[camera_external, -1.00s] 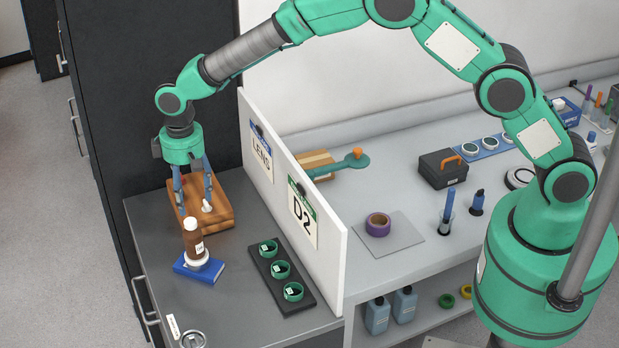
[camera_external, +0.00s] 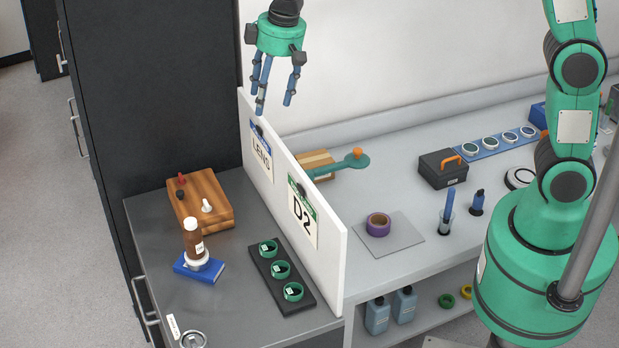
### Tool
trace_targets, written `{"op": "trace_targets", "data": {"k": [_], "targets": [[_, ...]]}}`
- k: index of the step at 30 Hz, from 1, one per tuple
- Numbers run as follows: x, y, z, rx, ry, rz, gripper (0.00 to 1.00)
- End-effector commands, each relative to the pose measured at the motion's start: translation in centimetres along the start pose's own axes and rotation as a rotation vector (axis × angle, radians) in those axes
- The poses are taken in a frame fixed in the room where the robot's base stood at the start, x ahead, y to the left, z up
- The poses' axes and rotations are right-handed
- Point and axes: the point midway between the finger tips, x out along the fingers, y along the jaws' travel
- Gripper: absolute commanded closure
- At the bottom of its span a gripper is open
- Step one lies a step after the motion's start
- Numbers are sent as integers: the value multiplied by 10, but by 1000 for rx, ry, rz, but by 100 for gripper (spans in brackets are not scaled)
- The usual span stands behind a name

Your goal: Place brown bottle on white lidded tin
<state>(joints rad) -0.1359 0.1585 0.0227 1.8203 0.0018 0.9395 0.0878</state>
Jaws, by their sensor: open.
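The tin sits on a blue book (camera_external: 213,272). My gripper (camera_external: 275,103) is open and empty, high above the white partition, up and to the right of the bottle and well apart from it.
A wooden box (camera_external: 222,213) with small knobs stands behind the bottle. A dark tray (camera_external: 272,299) with several green rings lies to the right. A white upright partition (camera_external: 330,245) separates this bench from the right one. The bench front is mostly clear.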

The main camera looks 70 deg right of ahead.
Motion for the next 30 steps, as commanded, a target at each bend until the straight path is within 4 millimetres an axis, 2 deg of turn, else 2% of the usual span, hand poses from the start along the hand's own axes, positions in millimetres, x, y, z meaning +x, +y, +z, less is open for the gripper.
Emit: {"op": "trace_targets", "data": {"k": [1, 6, 15, 21, 30], "targets": [[-14, 5, 12, 3, 14, 0, 42], [-48, 18, 49, 8, 47, 1, 42], [-95, 38, 122, 17, 107, 5, 42], [-117, 48, 172, 22, 148, 9, 42], [-134, 61, 250, 29, 208, 18, 42]]}}
